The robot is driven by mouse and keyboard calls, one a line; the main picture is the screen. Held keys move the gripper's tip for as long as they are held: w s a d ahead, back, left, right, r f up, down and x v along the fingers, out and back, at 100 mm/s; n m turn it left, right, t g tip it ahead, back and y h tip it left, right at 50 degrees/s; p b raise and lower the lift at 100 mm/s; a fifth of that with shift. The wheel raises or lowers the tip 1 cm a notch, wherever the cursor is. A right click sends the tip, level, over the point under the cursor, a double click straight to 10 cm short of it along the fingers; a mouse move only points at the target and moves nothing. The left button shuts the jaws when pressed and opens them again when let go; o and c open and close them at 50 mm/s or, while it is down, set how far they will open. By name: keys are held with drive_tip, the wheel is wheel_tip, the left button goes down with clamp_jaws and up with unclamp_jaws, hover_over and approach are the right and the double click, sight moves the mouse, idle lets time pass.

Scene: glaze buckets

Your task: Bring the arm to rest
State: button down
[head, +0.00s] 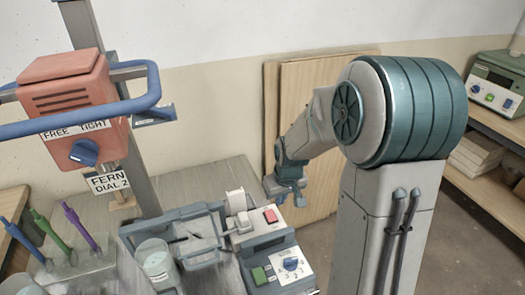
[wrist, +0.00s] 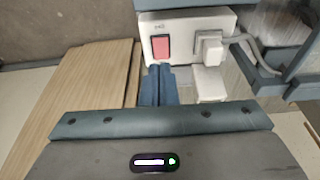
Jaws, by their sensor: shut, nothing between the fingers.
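My gripper (head: 287,198) hangs at the end of my bent arm, in front of the wooden boards and to the right of the bench's control box. In the wrist view its two blue fingers (wrist: 158,84) are together, with nothing between them. They point towards a white socket box with a red switch (wrist: 161,47) and a white plug (wrist: 208,48). I cannot tell the exact gap between the fingertips and that box. In the head view the red switch (head: 270,215) is left of my gripper, apart from it.
An orange mixer head (head: 66,88) with a blue guard rail stands at left above the bench. A control box with a dial (head: 291,264) and green button is at the front. Wooden boards (head: 325,192) lean behind my arm. Shelves with a green device (head: 495,85) stand right.

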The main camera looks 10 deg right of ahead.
drive_tip(key=s+r+m, duration=0.1)
drive_tip(key=s+r, duration=0.5)
drive_tip(key=s, duration=0.3)
drive_tip(key=s+r+m, duration=0.1)
drive_tip(key=s+r, duration=0.5)
drive_tip(key=s, duration=0.4)
drive_tip(key=shift+s+a+r+t, duration=0.15)
drive_tip(key=shift+a+r+t, duration=0.15)
drive_tip(key=shift+r, duration=0.1)
drive_tip(key=shift+s+d, duration=0.1)
drive_tip(key=shift+d, duration=0.05)
